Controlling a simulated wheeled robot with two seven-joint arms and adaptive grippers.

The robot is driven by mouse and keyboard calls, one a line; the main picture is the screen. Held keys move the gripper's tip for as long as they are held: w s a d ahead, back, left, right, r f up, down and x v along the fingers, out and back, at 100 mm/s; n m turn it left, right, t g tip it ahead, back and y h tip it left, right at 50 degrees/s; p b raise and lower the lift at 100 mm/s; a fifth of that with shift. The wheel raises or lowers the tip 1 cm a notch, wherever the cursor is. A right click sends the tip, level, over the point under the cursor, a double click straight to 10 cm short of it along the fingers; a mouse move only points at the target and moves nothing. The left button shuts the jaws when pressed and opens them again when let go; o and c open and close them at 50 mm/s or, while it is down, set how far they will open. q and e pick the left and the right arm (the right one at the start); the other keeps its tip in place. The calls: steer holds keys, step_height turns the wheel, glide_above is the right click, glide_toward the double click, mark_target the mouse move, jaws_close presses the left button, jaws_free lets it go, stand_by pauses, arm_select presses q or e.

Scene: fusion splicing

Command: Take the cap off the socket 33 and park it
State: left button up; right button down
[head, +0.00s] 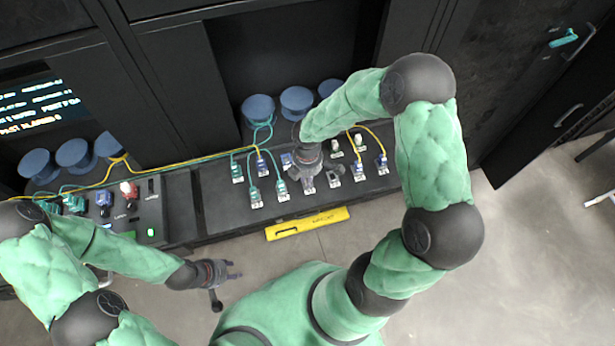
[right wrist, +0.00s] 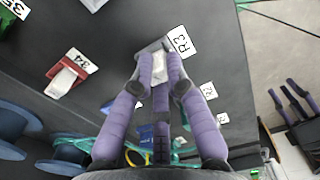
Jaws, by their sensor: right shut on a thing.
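My right gripper (head: 306,178) is over the panel of sockets in the head view. In the right wrist view my right gripper (right wrist: 160,72) is shut on a small whitish cap (right wrist: 158,66). The cap is at a grey holder beside a label (right wrist: 180,42) that seems to read R3; I cannot tell whether cap and holder touch. I cannot make out socket 33. A red socket with a white cap (right wrist: 63,80) sits by label 34 (right wrist: 78,57). My left gripper (head: 232,270) is open and empty, low and left of the yellow tray.
The dark panel (head: 225,215) carries several sockets with green and yellow cables. Blue spools (head: 297,101) stand behind it. A yellow tray (head: 338,216) is at its front edge.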

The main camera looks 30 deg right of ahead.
steer(key=c, duration=1.2)
jaws_free()
steer(key=shift+o, duration=0.2)
steer(key=shift+r, duration=0.1)
step_height(320, 180, up, 12)
